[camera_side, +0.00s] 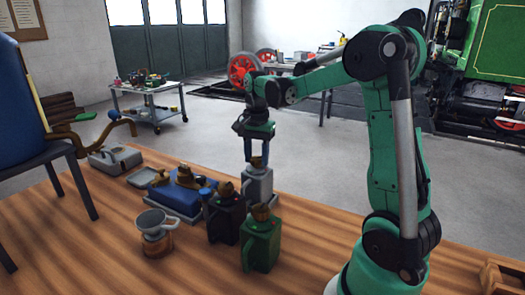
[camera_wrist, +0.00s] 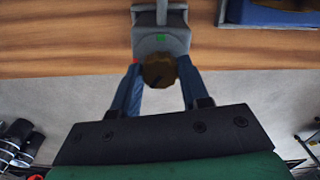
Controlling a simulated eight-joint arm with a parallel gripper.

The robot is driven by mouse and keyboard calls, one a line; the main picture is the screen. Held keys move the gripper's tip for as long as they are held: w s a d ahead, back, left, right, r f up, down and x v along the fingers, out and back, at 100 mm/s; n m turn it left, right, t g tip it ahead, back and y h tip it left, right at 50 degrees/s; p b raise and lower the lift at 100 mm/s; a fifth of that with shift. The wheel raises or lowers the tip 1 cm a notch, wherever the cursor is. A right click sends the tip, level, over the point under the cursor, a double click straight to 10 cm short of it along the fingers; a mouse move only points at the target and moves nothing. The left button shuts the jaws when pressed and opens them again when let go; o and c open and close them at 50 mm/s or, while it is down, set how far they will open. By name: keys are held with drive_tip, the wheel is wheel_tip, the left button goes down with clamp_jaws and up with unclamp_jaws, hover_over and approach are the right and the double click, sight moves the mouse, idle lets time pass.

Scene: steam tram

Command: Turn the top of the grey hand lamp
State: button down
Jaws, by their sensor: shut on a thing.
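The grey hand lamp (camera_side: 259,187) stands upright on the wooden bench, behind a black lamp and a green lamp. Its round brass top (camera_side: 257,162) is between the blue fingers of my gripper (camera_side: 256,153), which comes down from above. In the wrist view, the brass top (camera_wrist: 160,71) sits between the two fingertips (camera_wrist: 160,66), and the grey lamp body (camera_wrist: 161,42) with a small green mark shows beyond it. My gripper is shut on the top. How far the top is turned cannot be told.
The black lamp (camera_side: 226,221) and green lamp (camera_side: 261,248) stand close in front. A blue box (camera_side: 178,203) with brass parts, a funnel-topped vessel (camera_side: 156,232) and a grey case (camera_side: 115,159) are to the left. A wooden crate (camera_side: 500,281) is at the right corner.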

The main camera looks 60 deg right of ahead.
sight(257, 158)
drive_tip(key=shift+m, duration=1.2)
drive_tip(key=shift+c, duration=2.1)
unclamp_jaws()
drive_tip(key=shift+r, duration=0.1)
drive_tip(key=shift+r, duration=2.75)
